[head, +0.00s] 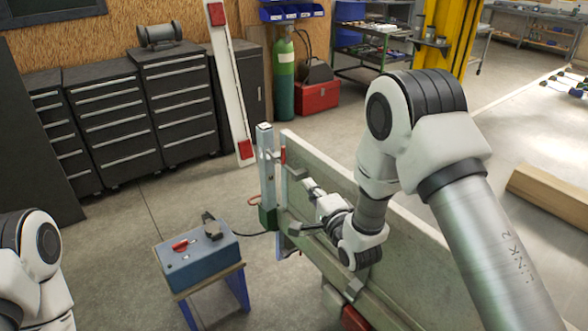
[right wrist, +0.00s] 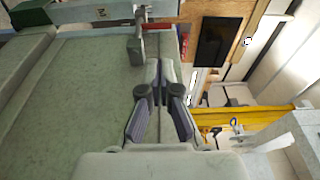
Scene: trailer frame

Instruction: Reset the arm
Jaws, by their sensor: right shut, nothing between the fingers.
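My right arm (head: 375,190) comes in from the right and reaches over a long grey panel of the trailer frame (head: 315,160). My right gripper (head: 308,186) is near the panel's left end, close to an upright metal post (head: 266,160). In the right wrist view the right gripper (right wrist: 161,72) has its fingers together with nothing between them. A grey bracket and a red part (right wrist: 155,27) show beyond the fingertips. Part of my left arm (head: 35,265) shows at the lower left; its gripper is out of view.
A blue-grey box (head: 200,262) with a red handle sits on a small blue-legged stand (head: 215,300), with a cable running toward the post. Dark drawer cabinets (head: 110,120) line the back wall. A wooden beam (head: 550,195) lies right. Floor between cabinets and stand is clear.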

